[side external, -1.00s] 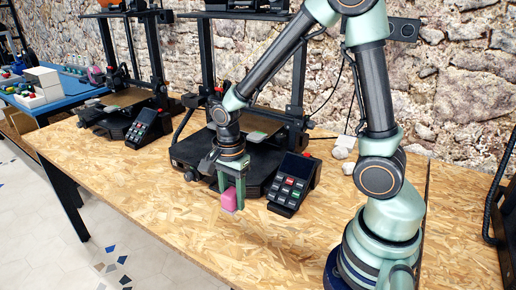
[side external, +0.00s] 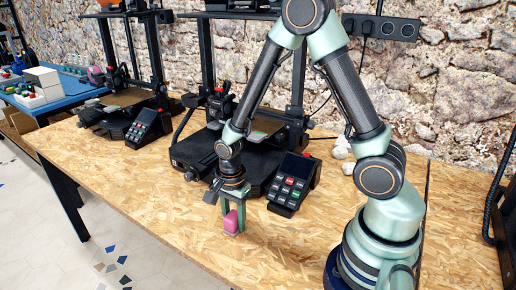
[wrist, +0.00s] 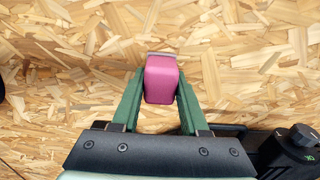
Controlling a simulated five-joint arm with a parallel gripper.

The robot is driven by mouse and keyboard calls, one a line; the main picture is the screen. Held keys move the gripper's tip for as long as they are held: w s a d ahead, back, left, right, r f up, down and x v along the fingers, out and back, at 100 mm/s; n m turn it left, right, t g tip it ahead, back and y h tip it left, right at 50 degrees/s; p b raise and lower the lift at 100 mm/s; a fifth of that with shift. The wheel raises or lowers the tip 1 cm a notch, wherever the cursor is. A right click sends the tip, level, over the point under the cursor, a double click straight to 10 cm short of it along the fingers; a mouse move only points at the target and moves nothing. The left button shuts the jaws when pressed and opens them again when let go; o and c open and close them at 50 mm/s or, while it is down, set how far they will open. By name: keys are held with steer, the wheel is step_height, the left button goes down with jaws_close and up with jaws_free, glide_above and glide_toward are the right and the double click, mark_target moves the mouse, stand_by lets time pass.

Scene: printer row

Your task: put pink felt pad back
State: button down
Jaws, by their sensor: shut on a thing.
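The pink felt pad (side external: 231,222) is between the two green fingers of my gripper (side external: 233,218) in the side external view, low over the wooden table in front of the printer. In the wrist view the pink pad (wrist: 161,79) sits between the fingertips of my gripper (wrist: 161,90), with a finger along each side. My gripper is shut on it. Whether the pad's lower end touches the table is hard to tell.
A black printer (side external: 215,160) with a keypad box (side external: 291,184) stands just behind my gripper. A second printer (side external: 125,110) stands further left. The chipboard table (side external: 150,205) is bare to the left and in front of the gripper.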

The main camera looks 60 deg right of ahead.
steer(key=shift+f, duration=0.1)
steer(key=shift+c, duration=2.1)
jaws_free()
step_height(320, 180, up, 12)
steer(key=shift+f, duration=0.15)
steer(key=r, duration=0.1)
step_height(320, 180, up, 7)
steer(key=n+t, duration=0.3)
steer(key=n, duration=0.5)
glide_above(233, 214)
steer(key=s, duration=0.2)
steer(key=shift+s+d+r+n+t, duration=0.2)
steer(key=shift+s+r+n+t, duration=0.45)
steer(key=shift+n, duration=1)
steer(key=shift+s+d+r+n+t, duration=0.25)
steer(key=shift+r+n, duration=0.75)
steer(key=shift+n, duration=0.7)
steer(key=shift+s+d+r+n+t, duration=0.15)
steer(key=shift+s+r+n+t, duration=0.5)
steer(key=shift+n, duration=1)
